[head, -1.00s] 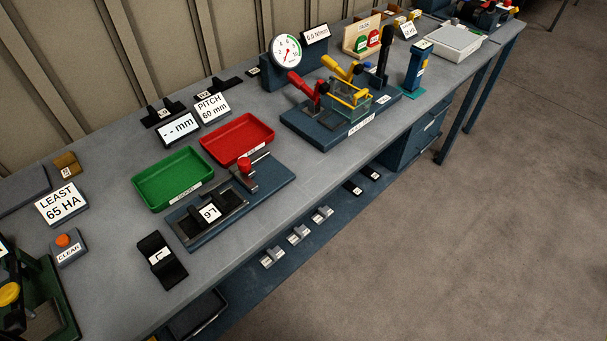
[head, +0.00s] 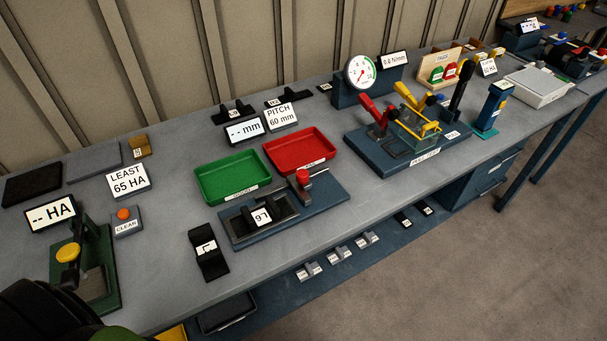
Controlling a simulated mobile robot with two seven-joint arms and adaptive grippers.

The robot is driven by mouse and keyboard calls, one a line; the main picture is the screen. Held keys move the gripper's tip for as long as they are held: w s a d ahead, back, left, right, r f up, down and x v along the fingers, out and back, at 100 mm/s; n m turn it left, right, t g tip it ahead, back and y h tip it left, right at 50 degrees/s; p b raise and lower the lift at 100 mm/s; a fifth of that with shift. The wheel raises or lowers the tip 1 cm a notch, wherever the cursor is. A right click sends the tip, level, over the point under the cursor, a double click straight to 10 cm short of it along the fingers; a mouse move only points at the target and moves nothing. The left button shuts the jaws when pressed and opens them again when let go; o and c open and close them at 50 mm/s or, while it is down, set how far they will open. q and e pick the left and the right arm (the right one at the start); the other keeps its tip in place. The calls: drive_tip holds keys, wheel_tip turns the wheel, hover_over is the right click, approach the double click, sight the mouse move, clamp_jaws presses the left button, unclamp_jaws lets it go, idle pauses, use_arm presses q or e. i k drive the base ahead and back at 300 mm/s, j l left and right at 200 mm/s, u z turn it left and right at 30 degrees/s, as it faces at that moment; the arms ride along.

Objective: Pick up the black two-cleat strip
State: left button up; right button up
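A black strip (head: 210,264) with a white label lies on the bench front, left of the blue fixture. It seems to have two raised cross ridges, which look like cleats. Another black piece (head: 283,208), with a label that seems to read 97, sits in the blue fixture (head: 325,195). Two more black pieces with raised parts stand at the back, one on the left (head: 236,111) and one on the right (head: 288,97). Neither gripper's fingers show. A dark rounded shape in the lower left corner may be part of my arm.
A green tray (head: 203,187) and a red tray (head: 273,155) lie behind the fixture. A green hardness stand (head: 112,290) and CLEAR button (head: 124,214) are left of the strip. A lever press (head: 365,150) stands to the right. Bare bench surrounds the strip's front.

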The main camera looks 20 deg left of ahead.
sight(249, 222)
drive_tip(key=j+u, duration=0.35)
drive_tip(key=i+j+u, duration=0.1)
drive_tip(key=u, duration=0.3)
